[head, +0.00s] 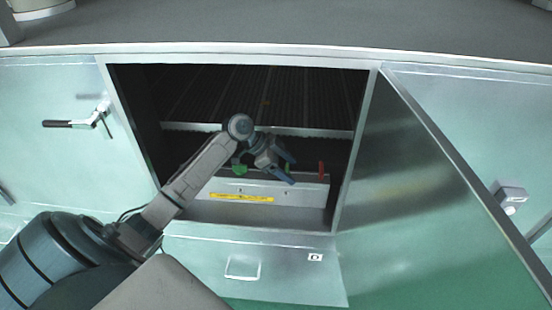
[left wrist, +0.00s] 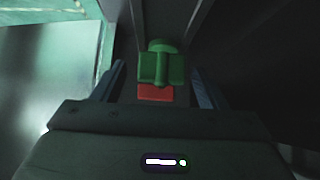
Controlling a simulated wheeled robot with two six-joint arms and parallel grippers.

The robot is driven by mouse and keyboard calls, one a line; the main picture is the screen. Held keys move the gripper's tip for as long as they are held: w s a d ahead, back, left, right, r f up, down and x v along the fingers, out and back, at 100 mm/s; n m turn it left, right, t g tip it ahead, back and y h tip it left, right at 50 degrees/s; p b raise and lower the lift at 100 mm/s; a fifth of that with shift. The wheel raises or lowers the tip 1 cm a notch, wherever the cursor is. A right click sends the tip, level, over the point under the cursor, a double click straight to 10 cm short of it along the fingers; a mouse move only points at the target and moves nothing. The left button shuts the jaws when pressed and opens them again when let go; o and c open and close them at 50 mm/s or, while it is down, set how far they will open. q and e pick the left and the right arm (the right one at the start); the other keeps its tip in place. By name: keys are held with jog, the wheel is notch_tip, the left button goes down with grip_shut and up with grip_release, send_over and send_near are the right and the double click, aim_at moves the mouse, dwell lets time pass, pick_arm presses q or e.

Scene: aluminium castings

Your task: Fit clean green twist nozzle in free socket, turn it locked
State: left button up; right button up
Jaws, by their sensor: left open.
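My left gripper (head: 288,168) reaches into the open cabinet from the left, its blue fingers apart. In the left wrist view a green twist nozzle (left wrist: 160,66) with a flat winged grip lies ahead, in line with the gap between the fingers (left wrist: 158,88). A red piece (left wrist: 155,92) shows just below it in that picture. In the head view one green piece (head: 239,169) is at the left of the light bar, and a sliver of green shows by my fingertips. A red upright piece (head: 321,170) is at the right. The free socket cannot be made out. My right gripper is not in view.
The light metal bar (head: 300,190) with a yellow label (head: 242,198) runs along the opening's lower front. An open door (head: 400,170) stands on the right, and a lowered flap (head: 290,270) is below. The cabinet's dark interior holds ribbed racks (head: 255,95).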

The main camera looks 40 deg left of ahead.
pick_arm(q)
jog(key=b+v, duration=0.2)
jog(key=v, duration=0.6)
jog(key=shift+a+f+b, duration=0.15)
jog(key=shift+b, duration=0.15)
jog(key=shift+v, duration=0.85)
jog(key=shift+c, duration=0.3)
